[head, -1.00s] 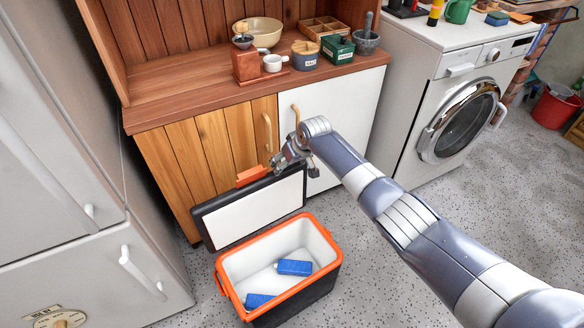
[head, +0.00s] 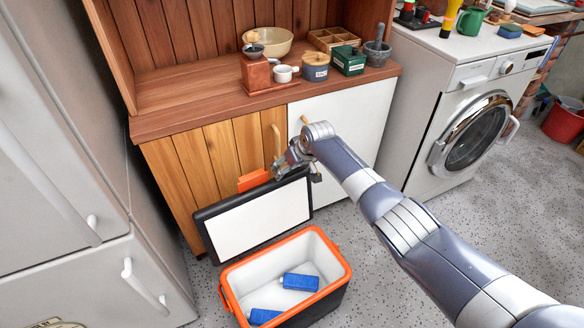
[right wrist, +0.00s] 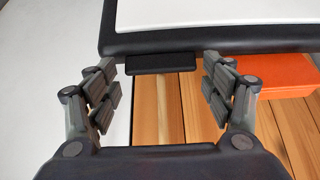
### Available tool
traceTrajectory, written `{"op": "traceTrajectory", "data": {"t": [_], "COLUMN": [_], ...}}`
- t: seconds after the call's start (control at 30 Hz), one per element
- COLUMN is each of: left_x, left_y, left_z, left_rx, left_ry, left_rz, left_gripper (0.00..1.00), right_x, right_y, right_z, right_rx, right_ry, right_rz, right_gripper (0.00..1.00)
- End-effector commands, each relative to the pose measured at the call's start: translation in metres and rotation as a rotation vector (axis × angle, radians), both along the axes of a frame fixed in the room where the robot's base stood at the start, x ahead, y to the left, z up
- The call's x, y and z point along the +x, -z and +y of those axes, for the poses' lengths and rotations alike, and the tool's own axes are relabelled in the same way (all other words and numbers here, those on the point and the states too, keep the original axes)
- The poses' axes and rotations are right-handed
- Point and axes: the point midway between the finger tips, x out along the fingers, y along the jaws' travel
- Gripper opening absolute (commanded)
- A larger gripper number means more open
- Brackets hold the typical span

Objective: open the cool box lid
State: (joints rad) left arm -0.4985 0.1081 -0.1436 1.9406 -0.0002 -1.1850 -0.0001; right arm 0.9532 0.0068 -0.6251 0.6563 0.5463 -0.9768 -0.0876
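The cool box (head: 337,279) stands on the floor, black with an orange rim and white inside. Its lid (head: 257,222), black-edged with a white inner panel, stands open and steeply raised along the box's back edge, close to the cabinet. My right gripper (head: 298,172) is at the lid's upper right edge. In the right wrist view my right gripper (right wrist: 160,85) has its fingers spread, with a small black tab (right wrist: 160,63) on the lid's edge between them; I see no finger closed on it. The lid (right wrist: 210,40) also shows there. My left gripper is out of view.
Two blue blocks (head: 300,282) lie inside the box. The wooden cabinet (head: 212,160) is just behind the lid. A grey fridge (head: 70,210) stands left and a washing machine (head: 440,130) right. Floor is clear right of the box.

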Motion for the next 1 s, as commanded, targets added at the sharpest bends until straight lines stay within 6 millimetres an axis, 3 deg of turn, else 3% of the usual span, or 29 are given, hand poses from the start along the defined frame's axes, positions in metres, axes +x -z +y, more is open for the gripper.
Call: {"op": "traceTrajectory", "data": {"t": [0.57,1.0], "left_x": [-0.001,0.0], "left_y": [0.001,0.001], "left_z": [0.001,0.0], "left_rx": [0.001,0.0], "left_ry": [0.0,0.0], "left_rz": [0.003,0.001], "left_gripper": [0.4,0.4], "right_x": [-0.004,-0.026], "right_y": [-0.002,-0.041], "right_z": [-0.002,-0.013], "right_rx": [-0.003,-0.003], "right_ry": [-0.001,0.0], "right_rz": [0.008,0.005], "right_gripper": [0.87,0.87]}}
